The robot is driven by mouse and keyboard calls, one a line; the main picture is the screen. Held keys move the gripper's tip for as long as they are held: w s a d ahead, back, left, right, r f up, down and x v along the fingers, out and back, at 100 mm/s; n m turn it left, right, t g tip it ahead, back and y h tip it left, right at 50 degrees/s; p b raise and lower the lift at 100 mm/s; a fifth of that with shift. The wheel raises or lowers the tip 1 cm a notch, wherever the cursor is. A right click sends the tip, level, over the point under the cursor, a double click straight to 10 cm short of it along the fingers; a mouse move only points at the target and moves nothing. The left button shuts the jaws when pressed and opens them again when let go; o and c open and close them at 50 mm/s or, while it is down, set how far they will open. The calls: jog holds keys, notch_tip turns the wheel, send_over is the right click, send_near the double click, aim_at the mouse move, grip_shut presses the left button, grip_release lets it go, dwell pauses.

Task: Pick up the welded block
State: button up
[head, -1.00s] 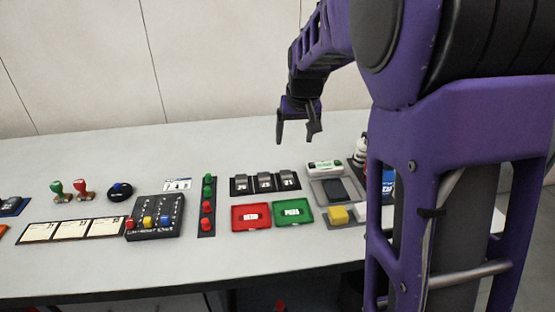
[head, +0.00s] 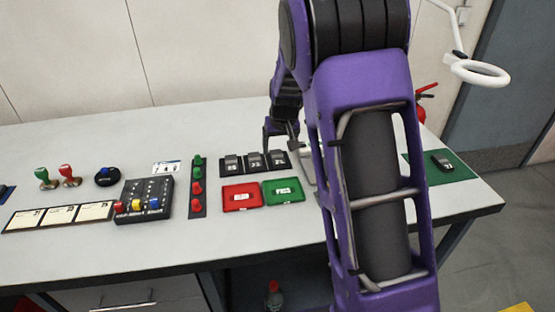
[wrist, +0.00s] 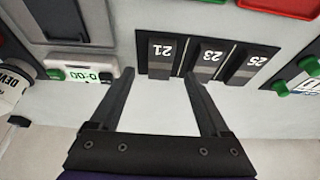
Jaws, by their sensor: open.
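Three dark grey numbered blocks stand in a black rack (head: 225,173): the left block (head: 232,163), the middle block (head: 254,160) and the right block (head: 277,158). In the wrist view they read upside down as 21 (wrist: 161,57), 23 (wrist: 208,62) and 25 (wrist: 250,66). Another dark block (head: 441,160) lies on a green mat (head: 460,172) at the right end of the table. I cannot tell which is the welded block. My gripper (wrist: 160,77) is open and empty, its fingers near the block marked 21; in the head view my gripper (head: 282,141) is beside the rack's right end.
A red tray (head: 241,208) and a green tray (head: 284,203) lie in front of the rack. A button strip (head: 198,212) and a control box (head: 145,216) are to the left. A timer (wrist: 80,72) and a white bottle (wrist: 12,85) sit left in the wrist view.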

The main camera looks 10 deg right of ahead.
aim_at(277, 156)
jog(key=x, duration=0.3)
jog(key=shift+f, duration=0.3)
jog(key=shift+r, duration=0.1)
grip_shut()
